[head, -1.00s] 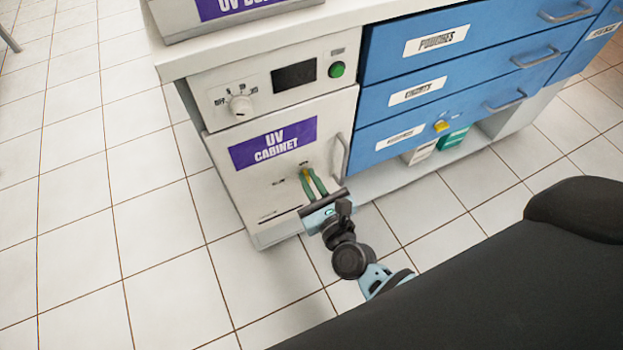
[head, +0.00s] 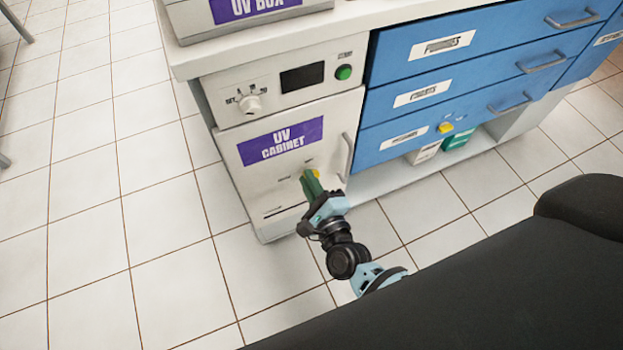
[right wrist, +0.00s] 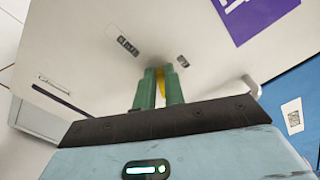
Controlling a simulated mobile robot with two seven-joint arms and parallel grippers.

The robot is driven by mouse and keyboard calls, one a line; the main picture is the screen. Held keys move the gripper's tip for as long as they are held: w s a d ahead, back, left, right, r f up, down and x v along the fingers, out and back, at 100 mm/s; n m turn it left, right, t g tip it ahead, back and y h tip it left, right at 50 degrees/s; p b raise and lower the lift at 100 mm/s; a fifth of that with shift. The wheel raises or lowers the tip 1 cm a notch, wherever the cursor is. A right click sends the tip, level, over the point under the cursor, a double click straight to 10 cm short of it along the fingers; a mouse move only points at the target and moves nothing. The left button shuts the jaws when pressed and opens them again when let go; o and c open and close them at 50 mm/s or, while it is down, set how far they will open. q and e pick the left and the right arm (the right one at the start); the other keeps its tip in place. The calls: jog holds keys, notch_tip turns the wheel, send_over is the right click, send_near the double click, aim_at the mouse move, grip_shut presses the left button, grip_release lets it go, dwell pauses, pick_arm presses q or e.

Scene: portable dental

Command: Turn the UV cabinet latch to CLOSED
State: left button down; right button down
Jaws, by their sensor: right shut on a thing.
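The UV cabinet (head: 270,190) is a white door with a purple "UV CABINET" label, below the control panel. Its small yellow latch (head: 316,174) sits low on the door. My right gripper (head: 311,184) reaches up from below with green fingers shut on the latch, hiding most of it. In the right wrist view a strip of the yellow latch (right wrist: 160,88) shows between the green fingers (right wrist: 158,90). Two small labels, one above-left (right wrist: 128,46) and one above-right (right wrist: 183,61) of the fingertips, are too blurred to read. My left gripper is not in view.
The door's vertical handle (head: 347,157) is just right of my gripper. A knob (head: 250,104), dark screen (head: 302,77) and green button (head: 344,72) are above. Blue drawers (head: 470,90) stand to the right. The tiled floor (head: 120,240) at left is clear.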

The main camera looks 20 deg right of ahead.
jog(key=shift+a+f+n+p, duration=0.1)
jog(key=shift+f+n+p, duration=0.15)
jog(key=shift+n, duration=1.2)
jog(key=shift+f+n+p, duration=0.2)
jog(key=shift+n, duration=1.25)
jog(key=c, duration=1.5)
grip_release()
jog(key=shift+s, duration=0.15)
